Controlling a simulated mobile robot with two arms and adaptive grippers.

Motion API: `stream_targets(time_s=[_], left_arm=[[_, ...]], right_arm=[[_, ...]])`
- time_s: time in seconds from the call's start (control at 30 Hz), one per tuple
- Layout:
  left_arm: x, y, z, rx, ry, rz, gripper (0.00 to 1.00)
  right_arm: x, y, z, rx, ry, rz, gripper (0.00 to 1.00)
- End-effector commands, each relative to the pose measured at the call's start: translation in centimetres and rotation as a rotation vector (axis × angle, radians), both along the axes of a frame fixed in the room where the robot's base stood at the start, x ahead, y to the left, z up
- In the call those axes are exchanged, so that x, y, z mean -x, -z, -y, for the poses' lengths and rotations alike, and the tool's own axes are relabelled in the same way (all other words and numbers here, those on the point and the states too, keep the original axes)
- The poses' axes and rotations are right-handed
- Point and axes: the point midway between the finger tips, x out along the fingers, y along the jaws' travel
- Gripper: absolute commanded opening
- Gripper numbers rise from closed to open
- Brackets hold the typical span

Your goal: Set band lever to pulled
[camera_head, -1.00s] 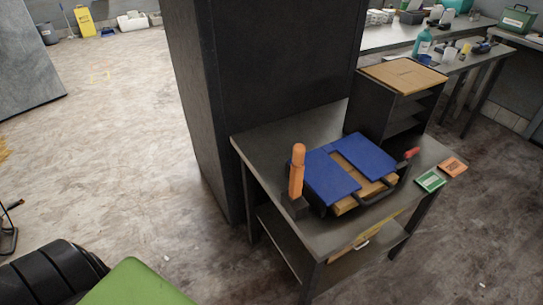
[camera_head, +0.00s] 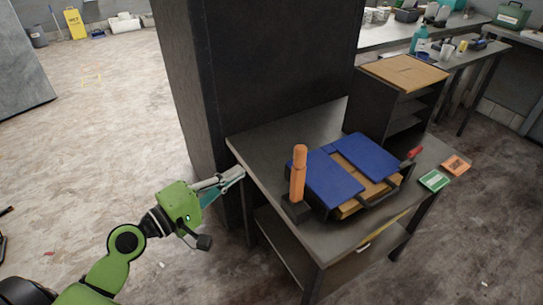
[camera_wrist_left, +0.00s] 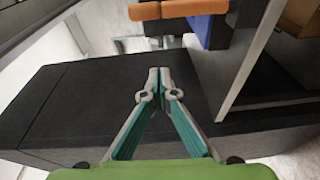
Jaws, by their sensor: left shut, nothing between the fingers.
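An orange lever handle (camera_head: 299,172) stands upright on a dark base at the left side of a blue-topped device (camera_head: 325,178) on a dark metal table. The device also has a red-tipped handle (camera_head: 413,153) at its far right. Which of these is the band lever I cannot tell for sure. My left gripper (camera_head: 241,172) is shut and empty at the table's left edge, apart from the orange handle. In the left wrist view its fingertips (camera_wrist_left: 159,72) meet, and the orange handle (camera_wrist_left: 180,9) shows at the top. My right gripper is out of view.
The table (camera_head: 300,133) has a lower shelf. A tall dark column (camera_head: 265,75) stands behind it, and a small shelf unit (camera_head: 400,75) is at its back right. Green (camera_head: 433,181) and orange (camera_head: 456,166) cards lie at the right. Open floor is at left.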

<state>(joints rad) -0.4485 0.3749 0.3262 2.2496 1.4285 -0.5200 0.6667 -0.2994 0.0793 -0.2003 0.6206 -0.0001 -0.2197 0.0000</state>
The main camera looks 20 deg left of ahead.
Motion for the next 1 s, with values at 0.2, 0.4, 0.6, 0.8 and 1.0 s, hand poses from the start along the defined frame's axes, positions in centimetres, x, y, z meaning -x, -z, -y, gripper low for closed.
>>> stream_targets(time_s=[0.2,0.4,0.6,0.8,1.0], left_arm=[[0.6,-2.0,0.8,0.029,0.027,0.025,0.00],[0.6,-2.0,0.8,0.028,0.026,0.024,0.00],[-0.2,-2.2,1.1,0.028,0.024,0.025,0.00],[-3.1,-2.5,2.4,0.031,0.024,0.027,0.00],[-6.9,-2.5,4.3,0.030,0.025,0.027,0.00]], right_arm=[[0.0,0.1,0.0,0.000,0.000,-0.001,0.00],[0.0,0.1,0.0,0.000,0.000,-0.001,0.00],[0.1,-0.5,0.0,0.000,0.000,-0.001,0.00],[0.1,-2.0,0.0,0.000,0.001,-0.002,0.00],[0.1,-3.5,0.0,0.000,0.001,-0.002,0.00]])
